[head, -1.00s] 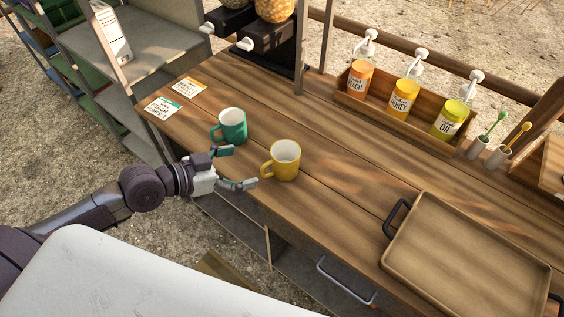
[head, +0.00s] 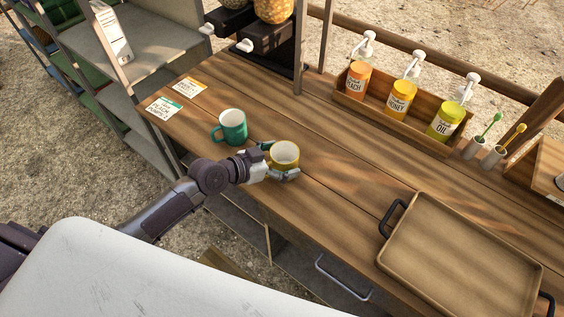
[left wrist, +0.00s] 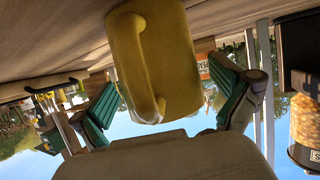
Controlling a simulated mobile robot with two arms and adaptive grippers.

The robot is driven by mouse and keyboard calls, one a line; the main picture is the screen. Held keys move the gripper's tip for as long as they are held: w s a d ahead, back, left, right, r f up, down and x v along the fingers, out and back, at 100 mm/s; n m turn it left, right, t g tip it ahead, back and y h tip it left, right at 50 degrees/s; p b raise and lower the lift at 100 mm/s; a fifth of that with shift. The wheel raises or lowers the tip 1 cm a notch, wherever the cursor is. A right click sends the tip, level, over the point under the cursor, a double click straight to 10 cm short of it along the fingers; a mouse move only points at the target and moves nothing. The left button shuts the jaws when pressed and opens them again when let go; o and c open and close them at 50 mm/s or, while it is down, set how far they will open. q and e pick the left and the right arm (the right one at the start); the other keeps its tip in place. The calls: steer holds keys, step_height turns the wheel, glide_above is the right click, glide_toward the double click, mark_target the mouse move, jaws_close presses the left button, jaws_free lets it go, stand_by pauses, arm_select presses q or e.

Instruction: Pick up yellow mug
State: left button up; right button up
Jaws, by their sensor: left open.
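The yellow mug (head: 285,153) stands upright on the wooden counter in the head view. My left gripper (head: 282,163) is at the mug, with one finger on its far left side and one on its near side. The fingers are open around the mug. In the left wrist view the yellow mug (left wrist: 165,60) appears upside down between the two green-padded fingers of my left gripper (left wrist: 170,100), its handle facing the camera. Gaps show beside the mug there. The teal mug (head: 232,127) stands just left of the gripper. My right gripper is not in view.
A wooden tray (head: 462,262) with black handles lies at the right. A wooden caddy (head: 420,136) with several pump bottles stands at the back. Two labelled cards (head: 164,107) lie at the left end. The counter's middle is clear.

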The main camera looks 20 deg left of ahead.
arm_select(q)
steer(key=c, duration=1)
steer(key=shift+c, duration=0.9)
steer(key=shift+r, duration=0.15)
